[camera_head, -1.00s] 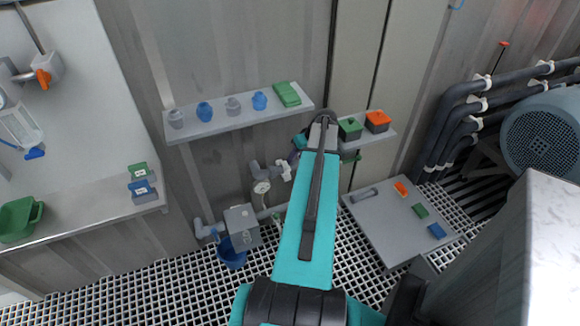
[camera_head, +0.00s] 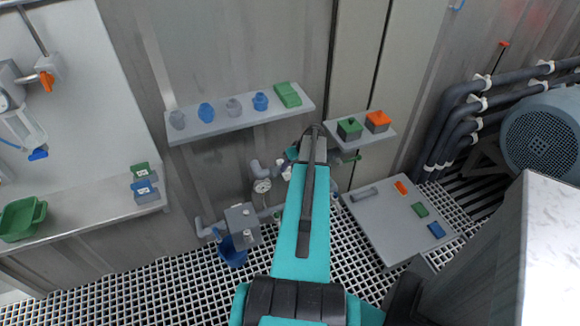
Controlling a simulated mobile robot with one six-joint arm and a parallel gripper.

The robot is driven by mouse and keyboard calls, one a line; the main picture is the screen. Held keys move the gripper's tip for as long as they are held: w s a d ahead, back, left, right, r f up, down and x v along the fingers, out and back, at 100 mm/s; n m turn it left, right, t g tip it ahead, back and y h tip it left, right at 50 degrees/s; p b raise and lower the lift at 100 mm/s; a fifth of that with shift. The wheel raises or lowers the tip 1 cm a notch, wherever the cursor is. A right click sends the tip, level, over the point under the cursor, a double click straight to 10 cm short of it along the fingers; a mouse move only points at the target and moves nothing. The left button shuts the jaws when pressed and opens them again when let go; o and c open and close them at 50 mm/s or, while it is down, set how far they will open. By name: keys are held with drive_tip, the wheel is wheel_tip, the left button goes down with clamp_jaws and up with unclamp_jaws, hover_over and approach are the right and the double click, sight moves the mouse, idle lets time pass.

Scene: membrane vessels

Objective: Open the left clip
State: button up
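My arm reaches up the middle of the head view and points away toward the wall. My gripper is mostly hidden behind the arm's far link. Only a small teal part (camera_head: 292,153) of my arm's end shows beside it, below the wall shelf. I cannot see the fingers or whether they are open. I cannot make out the left clip. The area behind the arm holds grey pipework with a round gauge (camera_head: 262,186) and a white fitting (camera_head: 287,172), partly covered by the arm.
A wall shelf (camera_head: 240,118) carries several small grey and blue vessels and a green block. A smaller shelf (camera_head: 355,145) holds green and orange boxes. A grey panel (camera_head: 385,235) lies to the right. A bench (camera_head: 90,205) stands left. Dark pipes and a motor stand far right.

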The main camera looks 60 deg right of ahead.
drive_tip(key=c, duration=0.9)
drive_tip(key=shift+a, duration=0.2)
clamp_jaws()
drive_tip(key=shift+d, duration=0.1)
